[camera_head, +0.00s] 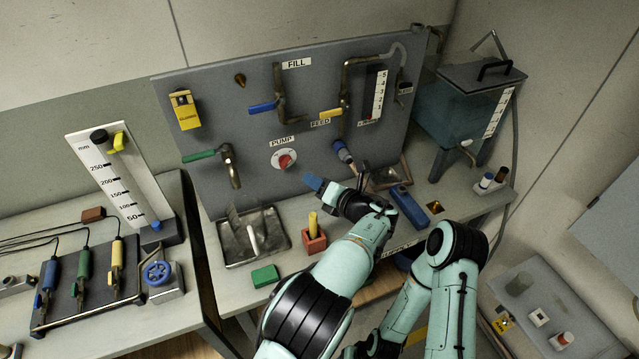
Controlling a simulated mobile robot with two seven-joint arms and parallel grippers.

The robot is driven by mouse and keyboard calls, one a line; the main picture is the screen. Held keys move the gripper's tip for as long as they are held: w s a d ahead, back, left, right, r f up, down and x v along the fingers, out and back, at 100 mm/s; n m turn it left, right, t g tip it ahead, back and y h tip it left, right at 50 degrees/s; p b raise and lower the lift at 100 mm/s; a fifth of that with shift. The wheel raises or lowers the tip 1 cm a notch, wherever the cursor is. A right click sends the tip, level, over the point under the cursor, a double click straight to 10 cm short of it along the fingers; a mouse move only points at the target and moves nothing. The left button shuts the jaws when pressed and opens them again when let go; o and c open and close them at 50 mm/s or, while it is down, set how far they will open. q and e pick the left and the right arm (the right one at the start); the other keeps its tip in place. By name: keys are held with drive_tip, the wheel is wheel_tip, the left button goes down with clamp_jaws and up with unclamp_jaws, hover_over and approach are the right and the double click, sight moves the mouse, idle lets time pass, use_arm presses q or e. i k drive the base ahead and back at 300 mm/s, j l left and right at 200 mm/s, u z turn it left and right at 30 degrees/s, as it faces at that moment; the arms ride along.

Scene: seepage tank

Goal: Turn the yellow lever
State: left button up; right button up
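The yellow lever (330,113) is a short handle on a pipe at the right of the grey upright panel, beside the FEED label. It points left and lies about level. My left gripper (339,180) is in front of the panel, below the lever and apart from it. Its fingers look spread, with nothing seen between them. My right arm is bent at the lower right; its gripper does not show.
A blue lever (262,107) and a green lever (198,156) are on the panel, with a red pump knob (286,161). A blue-handled fitting (344,152) is just above my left gripper. A metal tray (240,254) and a red holder (314,241) stand on the bench.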

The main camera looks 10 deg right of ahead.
sight(330, 113)
drive_tip(key=k+l, duration=0.75)
drive_tip(key=k, duration=0.15)
